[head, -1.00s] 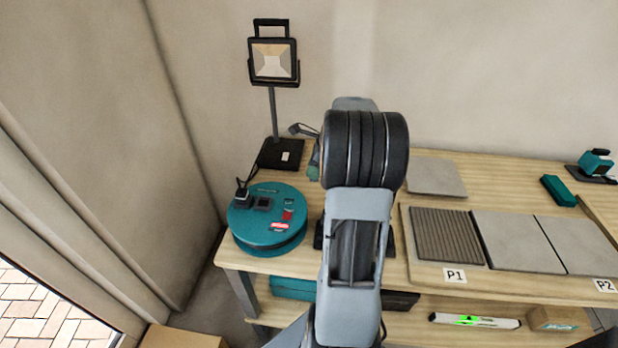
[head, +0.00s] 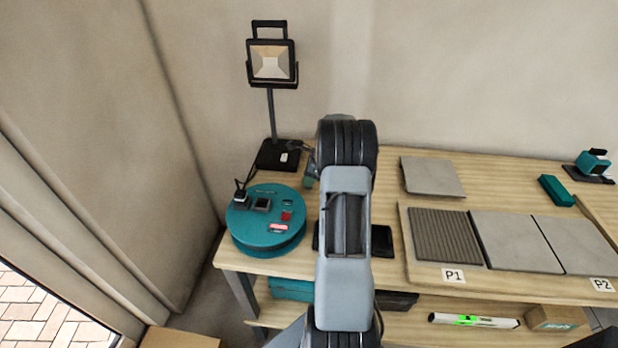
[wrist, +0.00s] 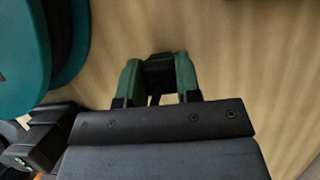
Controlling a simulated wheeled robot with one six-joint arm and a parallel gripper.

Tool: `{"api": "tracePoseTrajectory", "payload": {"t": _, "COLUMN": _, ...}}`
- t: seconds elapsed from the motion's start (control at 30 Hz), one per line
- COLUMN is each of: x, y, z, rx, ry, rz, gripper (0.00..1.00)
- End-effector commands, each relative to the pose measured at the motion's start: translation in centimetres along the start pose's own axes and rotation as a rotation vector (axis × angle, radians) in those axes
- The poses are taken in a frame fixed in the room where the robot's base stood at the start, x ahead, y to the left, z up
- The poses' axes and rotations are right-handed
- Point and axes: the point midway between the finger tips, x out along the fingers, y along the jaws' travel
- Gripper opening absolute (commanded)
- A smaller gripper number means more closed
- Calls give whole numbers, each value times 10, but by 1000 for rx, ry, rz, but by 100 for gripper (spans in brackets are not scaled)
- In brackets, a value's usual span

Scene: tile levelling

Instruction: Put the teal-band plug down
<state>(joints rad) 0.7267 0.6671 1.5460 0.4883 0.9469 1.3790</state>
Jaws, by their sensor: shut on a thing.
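In the wrist view my gripper (wrist: 158,82) has its green fingers shut on a dark block-shaped thing, which I take as the teal-band plug (wrist: 158,64). Its teal band cannot be made out. It is over the light wood of the bench (wrist: 225,60), to the right of the teal reel; I cannot tell whether it touches the wood. In the head view my arm hides most of the gripper; a bit of green finger (head: 309,182) shows just right of the reel.
The teal cable reel (head: 262,240) stands at the bench's left end, with a black plug (head: 241,197) on top. A work lamp (head: 271,63) stands behind it. A grey tile (head: 432,176), a ribbed tile (head: 446,238) and plain tiles (head: 517,242) lie to the right.

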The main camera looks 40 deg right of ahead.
Motion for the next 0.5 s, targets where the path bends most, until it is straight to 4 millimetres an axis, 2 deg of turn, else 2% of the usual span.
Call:
{"api": "tracePoseTrajectory", "payload": {"t": 0.4, "x": 5, "y": 0, "z": -2, "rx": -1, "ry": 0, "rz": -1, "gripper": 3}}
{"api": "tracePoseTrajectory", "payload": {"t": 0.43, "x": 4, "y": 0, "z": -2, "rx": -1, "ry": 0, "rz": -2, "gripper": 34}}
{"api": "tracePoseTrajectory", "payload": {"t": 0.5, "x": 4, "y": 0, "z": -2, "rx": -1, "ry": 0, "rz": -1, "gripper": 41}}
